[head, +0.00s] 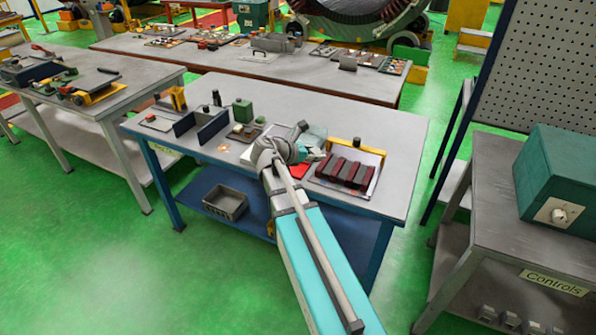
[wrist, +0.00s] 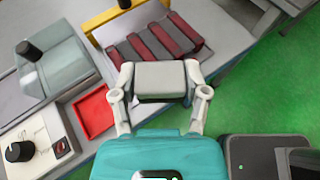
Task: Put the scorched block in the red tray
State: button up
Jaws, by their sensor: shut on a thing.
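My gripper (wrist: 160,78) is shut on a block (wrist: 162,77), pale grey on top with a dark lower side, held between the fingers. I cannot tell whether its dark side is scorching. The small red tray (wrist: 94,110) lies left of the held block in the wrist view and looks empty. In the head view the red tray (head: 299,172) is partly hidden by my arm. Several dark red blocks (wrist: 153,42) lie in a row on a pale tray beyond my gripper; that row (head: 343,172) is right of my arm in the head view.
A yellow bar (wrist: 116,16) stands behind the block row. A control box with a black knob (wrist: 22,151) and a grey-green device (wrist: 52,68) stand left of the red tray. The workbench (head: 385,127) has free room at its back right.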

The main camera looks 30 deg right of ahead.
dwell(0.4)
jog(key=shift+w+a+f, duration=0.15)
jog(key=shift+w+a, duration=0.2)
jog(key=shift+w, duration=0.15)
jog(key=w+a+f+n+t+b, duration=0.2)
jog(key=w+a, duration=1)
jog(key=a, duration=0.1)
jog(key=shift+f+b, duration=0.2)
jog(key=shift+b, duration=0.1)
